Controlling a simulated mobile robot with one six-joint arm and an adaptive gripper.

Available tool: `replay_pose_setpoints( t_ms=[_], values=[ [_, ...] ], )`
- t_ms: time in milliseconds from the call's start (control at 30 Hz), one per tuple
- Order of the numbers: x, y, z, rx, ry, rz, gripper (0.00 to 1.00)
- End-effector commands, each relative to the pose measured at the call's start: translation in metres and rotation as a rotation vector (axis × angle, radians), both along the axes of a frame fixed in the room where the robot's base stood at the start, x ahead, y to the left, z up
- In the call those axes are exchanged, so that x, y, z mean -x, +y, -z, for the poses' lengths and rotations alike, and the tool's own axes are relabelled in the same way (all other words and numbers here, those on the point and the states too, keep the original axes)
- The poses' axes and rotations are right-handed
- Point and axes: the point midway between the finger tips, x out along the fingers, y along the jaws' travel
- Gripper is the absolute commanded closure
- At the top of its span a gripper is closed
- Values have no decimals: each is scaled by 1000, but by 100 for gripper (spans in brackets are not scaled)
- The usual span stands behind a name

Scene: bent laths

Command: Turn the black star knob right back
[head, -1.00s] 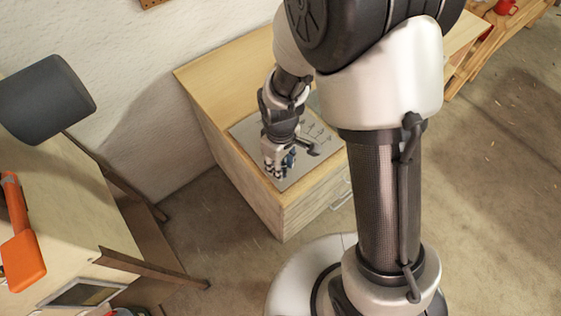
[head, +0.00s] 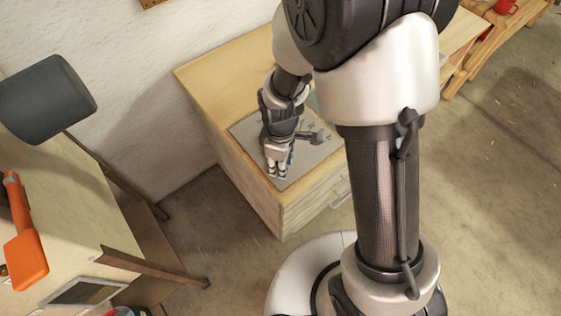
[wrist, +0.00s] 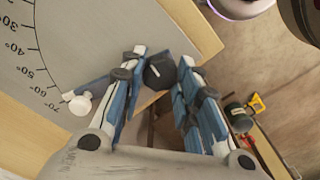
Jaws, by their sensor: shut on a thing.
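The black star knob (wrist: 160,72) shows in the wrist view between my fingertips, with a short white mark on its top. My gripper (wrist: 162,76) is shut on it, one finger on each side. In the head view my gripper (head: 278,168) points down at the near end of the grey plate (head: 302,153) on the wooden cabinet, and it hides the knob. The plate (wrist: 75,40) carries a printed degree scale in the wrist view. A blue bar (wrist: 97,84) runs from near the 70° mark towards the knob, partly hidden by a finger.
A white round knob (wrist: 80,104) sits by the 70° mark. The cabinet (head: 215,85) has bare top beyond the plate. A workbench (head: 60,215) with an orange tool (head: 25,262) stands at the left. Concrete floor (head: 480,200) is open at the right.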

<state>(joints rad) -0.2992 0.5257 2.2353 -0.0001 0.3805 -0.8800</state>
Motion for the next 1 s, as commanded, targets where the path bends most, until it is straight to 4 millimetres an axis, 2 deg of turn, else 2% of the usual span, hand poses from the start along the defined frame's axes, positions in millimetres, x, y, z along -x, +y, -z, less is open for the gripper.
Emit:
replay_pose_setpoints(
  t_ms=[133, 167, 433, 800, 867, 1000],
  values=[
    [0, 0, 0, -1, -1, 1, 94],
    [0, 0, 0, 0, -1, 1, 68],
    [0, 0, 0, 0, 0, 1, 50],
    [0, 0, -3, -1, -1, 1, 49],
    [-1, 0, -8, -1, -3, 1, 49],
    [-1, 0, -30, -2, -6, 1, 49]
  ],
)
